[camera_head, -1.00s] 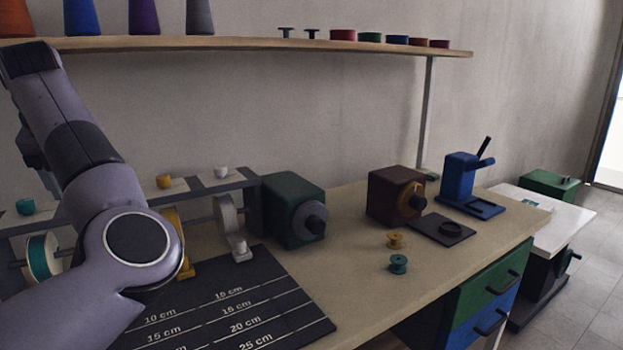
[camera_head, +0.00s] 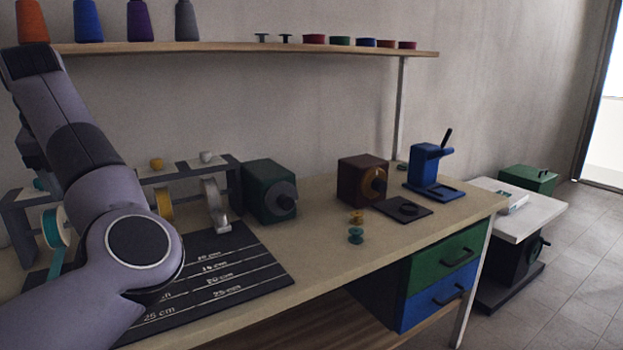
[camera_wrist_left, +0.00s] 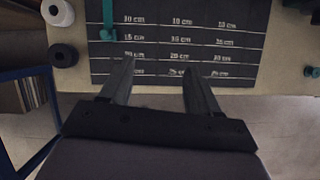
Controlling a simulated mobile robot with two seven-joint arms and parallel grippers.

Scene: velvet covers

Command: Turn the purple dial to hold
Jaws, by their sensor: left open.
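I see no purple dial in either view; my left arm (camera_head: 140,240) covers part of the rack at the left of the bench in the head view. A rack (camera_head: 190,172) there carries teal, yellow and white spools with small knobs on top. A green box (camera_head: 262,178) with a grey dial (camera_head: 284,196) and a dark maroon box (camera_head: 352,180) with an orange dial (camera_head: 375,182) stand to its right. My left gripper (camera_wrist_left: 158,66) is open and empty in the wrist view, its fingers over the front part of the black measuring mat. My right gripper is not in view.
The black mat (camera_head: 235,262) lies on the bench. A blue press (camera_head: 428,170) stands farther right. A shelf (camera_head: 250,48) runs above. A white side table (camera_head: 525,215) is at right.

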